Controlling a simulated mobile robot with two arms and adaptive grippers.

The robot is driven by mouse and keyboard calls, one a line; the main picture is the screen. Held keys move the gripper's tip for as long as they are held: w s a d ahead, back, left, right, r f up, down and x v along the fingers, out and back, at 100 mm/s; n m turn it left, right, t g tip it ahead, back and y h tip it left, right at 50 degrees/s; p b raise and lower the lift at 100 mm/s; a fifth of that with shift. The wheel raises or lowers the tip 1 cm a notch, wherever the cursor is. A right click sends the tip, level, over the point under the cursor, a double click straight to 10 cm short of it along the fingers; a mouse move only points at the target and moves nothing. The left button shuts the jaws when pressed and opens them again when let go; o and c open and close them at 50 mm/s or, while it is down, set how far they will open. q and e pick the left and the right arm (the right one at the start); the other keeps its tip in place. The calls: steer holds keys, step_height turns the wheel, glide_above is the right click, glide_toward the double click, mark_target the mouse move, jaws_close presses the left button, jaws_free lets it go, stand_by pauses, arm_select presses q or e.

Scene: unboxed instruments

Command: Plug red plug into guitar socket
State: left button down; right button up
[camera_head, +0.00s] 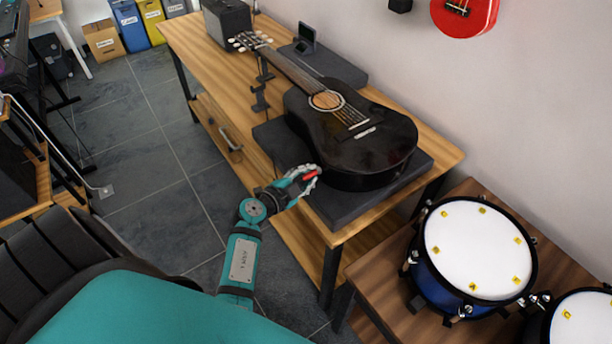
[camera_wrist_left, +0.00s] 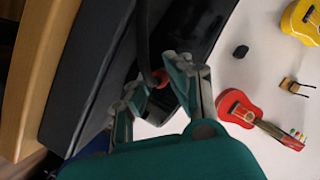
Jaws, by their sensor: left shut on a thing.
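A black acoustic guitar (camera_head: 385,145) lies face up on a dark grey slab (camera_head: 338,208) on the wooden table. My left gripper (camera_head: 302,180) is at the slab's near-left edge, beside the guitar's lower end. It is shut on the red plug (camera_head: 310,175), whose red part points toward the guitar. In the left wrist view the red plug (camera_wrist_left: 159,76) shows between the fingertips of my left gripper (camera_wrist_left: 160,84), with a dark cable running up past it. The guitar socket cannot be made out, and I cannot tell whether the plug touches the guitar. My right gripper is not in view.
The wooden table (camera_head: 440,155) has a black amplifier (camera_head: 228,18) at its far end and a small dark stand (camera_head: 260,90) beside the guitar neck. A drum (camera_head: 478,250) stands at the right. A red guitar (camera_head: 465,12) hangs on the wall.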

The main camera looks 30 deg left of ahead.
arm_select(q)
steer(key=shift+w+r, duration=0.1)
steer(key=c, duration=1.2)
jaws_free()
steer(key=shift+w, duration=0.1)
steer(key=shift+o, duration=0.2)
